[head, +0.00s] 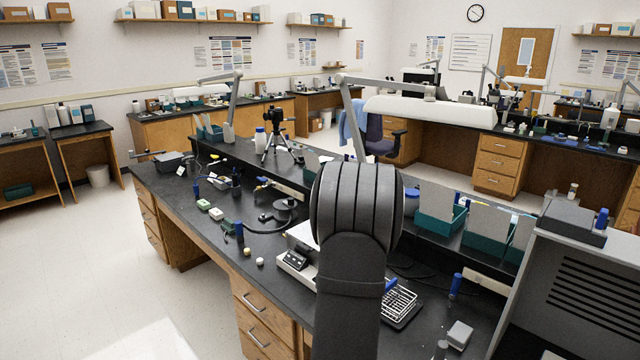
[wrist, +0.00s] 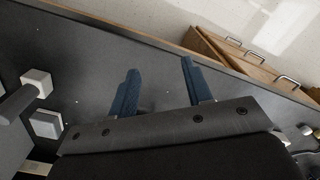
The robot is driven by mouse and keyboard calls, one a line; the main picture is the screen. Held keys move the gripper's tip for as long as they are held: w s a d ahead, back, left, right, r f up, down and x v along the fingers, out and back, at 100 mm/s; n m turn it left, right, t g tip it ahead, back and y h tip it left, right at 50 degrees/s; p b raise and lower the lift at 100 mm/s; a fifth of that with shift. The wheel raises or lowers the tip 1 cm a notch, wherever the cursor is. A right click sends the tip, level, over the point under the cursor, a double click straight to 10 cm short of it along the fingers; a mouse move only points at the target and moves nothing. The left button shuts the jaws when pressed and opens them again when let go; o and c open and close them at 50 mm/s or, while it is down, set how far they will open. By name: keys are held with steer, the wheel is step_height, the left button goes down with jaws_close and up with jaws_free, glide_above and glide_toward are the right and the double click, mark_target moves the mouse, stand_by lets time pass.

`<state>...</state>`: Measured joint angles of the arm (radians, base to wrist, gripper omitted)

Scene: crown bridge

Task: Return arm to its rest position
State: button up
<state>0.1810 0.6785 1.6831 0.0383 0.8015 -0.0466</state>
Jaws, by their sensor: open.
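My gripper (wrist: 160,68) shows in the wrist view with its two blue fingers spread apart. Nothing is between them, and dark bench top lies beyond the fingertips. In the head view my dark arm rises through the lower middle of the picture, in front of the black bench (head: 160,188). The gripper itself cannot be made out there. My arm hides part of the bench behind it.
A white balance (head: 294,262) and a wire rack (head: 400,300) flank my arm. A grey machine (head: 570,290) stands at right. Teal bins (head: 437,222) line the raised shelf. In the wrist view, pale blocks (wrist: 45,124) lie at left and drawers (wrist: 250,58) show at upper right.

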steer(key=a+f+n, duration=0.1)
steer(key=a+f, duration=0.4)
steer(key=a, duration=0.3)
steer(key=shift+a+f+n, duration=0.15)
steer(key=shift+a+n, duration=0.05)
steer(key=shift+n, duration=0.2)
steer(key=shift+s, duration=0.1)
steer(key=o, duration=1.2)
steer(key=d+r+m, duration=0.2)
steer(key=d, duration=0.1)
steer(key=w+d+r+m, duration=0.1)
steer(key=d+m, duration=0.1)
steer(key=d, duration=0.1)
steer(key=d+r+m, duration=0.1)
steer(key=d+r, duration=0.1)
steer(key=d, duration=0.2)
steer(key=shift+w+d+r+m+h, duration=0.1)
steer(key=shift+w+r+m+h, duration=0.2)
steer(key=shift+w+m, duration=0.1)
steer(key=s+d+r+m, duration=0.2)
steer(key=d+r+m, duration=0.6)
steer(key=d, duration=0.6)
steer(key=s+d+r+m, duration=0.7)
steer(key=d, duration=0.2)
steer(key=s+d+r+m, duration=0.6)
steer(key=s+d, duration=0.1)
steer(key=d, duration=0.2)
step_height(320, 180, down, 9)
steer(key=shift+d+h, duration=0.25)
steer(key=shift+h, duration=0.15)
